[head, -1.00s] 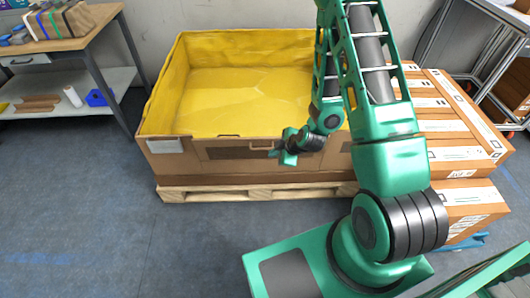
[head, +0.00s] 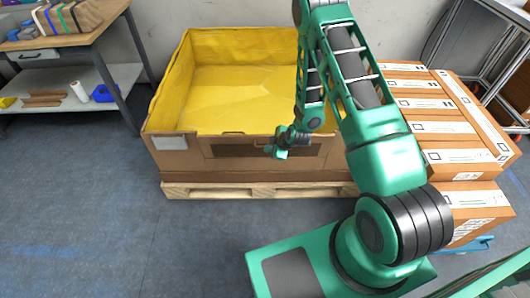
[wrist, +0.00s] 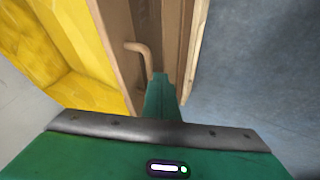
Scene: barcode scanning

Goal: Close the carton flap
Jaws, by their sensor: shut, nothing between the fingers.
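A large brown carton (head: 185,160) lined with yellow sheeting stands on a wooden pallet in the middle of the head view. Its front wall holds a rectangular flap panel (head: 225,150), which looks about flush with the wall, though my arm hides part of it. In the wrist view a bent tan handle (wrist: 140,50) sticks out from the carton side. My gripper (head: 272,152) is at the front of this panel, and in the wrist view its shut fingers (wrist: 160,80) point at the carton front just beside the handle. I cannot tell whether they touch it.
The wooden pallet (head: 230,190) juts out under the carton front. Stacked brown boxes (head: 445,125) stand to the right. A workbench (head: 85,35) with a lower shelf is at the left. The floor (head: 80,200) in front and left is clear.

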